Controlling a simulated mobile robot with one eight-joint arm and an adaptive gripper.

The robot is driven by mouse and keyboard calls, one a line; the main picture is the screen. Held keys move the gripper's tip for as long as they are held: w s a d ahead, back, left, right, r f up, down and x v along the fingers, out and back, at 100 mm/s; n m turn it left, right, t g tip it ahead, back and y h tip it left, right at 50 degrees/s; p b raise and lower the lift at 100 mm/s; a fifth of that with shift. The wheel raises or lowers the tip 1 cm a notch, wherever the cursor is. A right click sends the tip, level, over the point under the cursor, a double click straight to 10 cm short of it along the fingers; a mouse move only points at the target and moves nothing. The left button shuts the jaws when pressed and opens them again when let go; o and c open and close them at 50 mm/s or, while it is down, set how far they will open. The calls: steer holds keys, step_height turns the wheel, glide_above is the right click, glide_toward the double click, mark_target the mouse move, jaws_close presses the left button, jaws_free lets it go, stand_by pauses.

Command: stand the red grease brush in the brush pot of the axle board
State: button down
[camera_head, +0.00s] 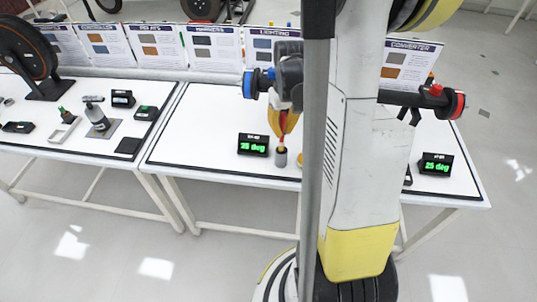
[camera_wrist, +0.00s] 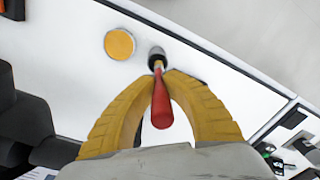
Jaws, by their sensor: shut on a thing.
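My gripper (camera_head: 283,122) has its yellow fingers pointing down over the right-hand table. It is shut on the red grease brush (camera_wrist: 161,105), whose red handle sits between the fingers in the wrist view; the brush also shows in the head view (camera_head: 282,136). The brush looks about upright. The brush pot (camera_head: 281,158), a small grey cup, stands directly below the fingers, and its dark mouth shows in the wrist view (camera_wrist: 157,54). The brush's lower end overlaps the pot's mouth in both views. I cannot tell how deep it reaches inside.
A yellow disc (camera_wrist: 119,44) lies beside the pot. A display reading 25 deg (camera_head: 253,145) stands left of the pot, and another (camera_head: 435,164) at the table's right. The left table (camera_head: 75,165) holds bottles and small devices. My arm hides part of the right table.

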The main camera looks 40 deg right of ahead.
mark_target(281, 150)
step_height(281, 150, down, 3)
steer(key=shift+d+b, duration=0.15)
steer(key=shift+b, duration=0.25)
steer(key=shift+f+b, duration=0.8)
steer(key=shift+f, duration=1.1)
steer(key=shift+f, duration=0.15)
steer(key=c, duration=1.5)
jaws_free()
